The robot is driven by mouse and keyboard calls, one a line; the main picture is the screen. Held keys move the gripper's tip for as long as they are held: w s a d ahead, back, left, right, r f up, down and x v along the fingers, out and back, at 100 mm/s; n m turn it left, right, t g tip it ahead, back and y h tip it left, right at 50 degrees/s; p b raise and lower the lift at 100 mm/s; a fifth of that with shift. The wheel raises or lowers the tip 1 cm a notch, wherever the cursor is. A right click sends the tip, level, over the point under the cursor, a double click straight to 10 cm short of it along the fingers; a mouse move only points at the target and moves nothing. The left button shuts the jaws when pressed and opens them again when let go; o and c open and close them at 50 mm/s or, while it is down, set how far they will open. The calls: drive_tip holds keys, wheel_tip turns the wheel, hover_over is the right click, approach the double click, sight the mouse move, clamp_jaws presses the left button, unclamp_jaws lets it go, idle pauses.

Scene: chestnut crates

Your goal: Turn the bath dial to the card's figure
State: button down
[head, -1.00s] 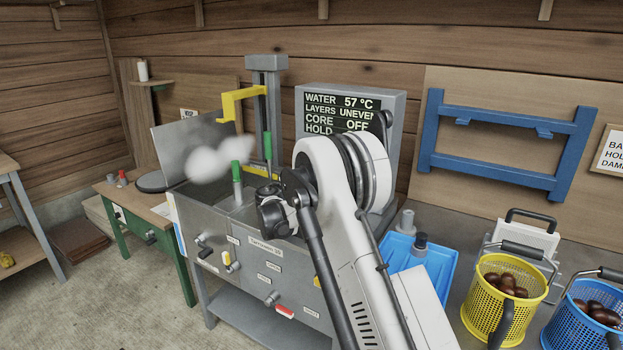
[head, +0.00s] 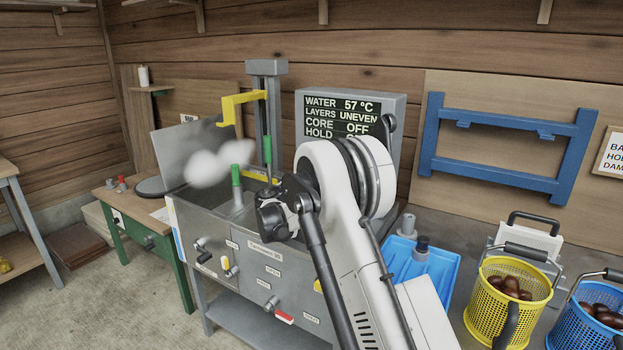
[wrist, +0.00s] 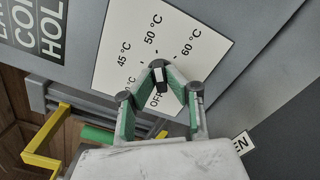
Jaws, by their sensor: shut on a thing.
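In the wrist view my gripper (wrist: 161,76) is shut on the dark bath dial (wrist: 159,84). Its green-padded fingers close in from both sides. The white scale plate (wrist: 112,45) behind it reads 45 °C, 50 °C, 60 °C and OFF; another °C figure is partly covered. The dial has a pale mark, but the exact figure it points to is unclear. In the head view my arm hides the dial and fingers. The display (head: 342,117) reads water 57 °C, layers uneven, core off; the hold value is covered. I cannot identify the card for certain.
The steel bath (head: 205,212) has its lid (head: 185,147) raised and steam above it. A yellow hook (head: 240,100) stands behind. A blue tray (head: 432,275), a yellow basket (head: 480,325) and a blue basket (head: 558,335) are at right.

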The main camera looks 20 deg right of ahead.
drive_tip(key=c, duration=1.8)
unclamp_jaws()
drive_tip(key=shift+o, duration=0.2)
drive_tip(key=shift+s+a, duration=0.1)
drive_tip(key=shift+a, duration=0.05)
drive_tip(key=v, duration=1.1)
drive_tip(key=shift+s+a, duration=0.25)
drive_tip(key=shift+a, duration=0.05)
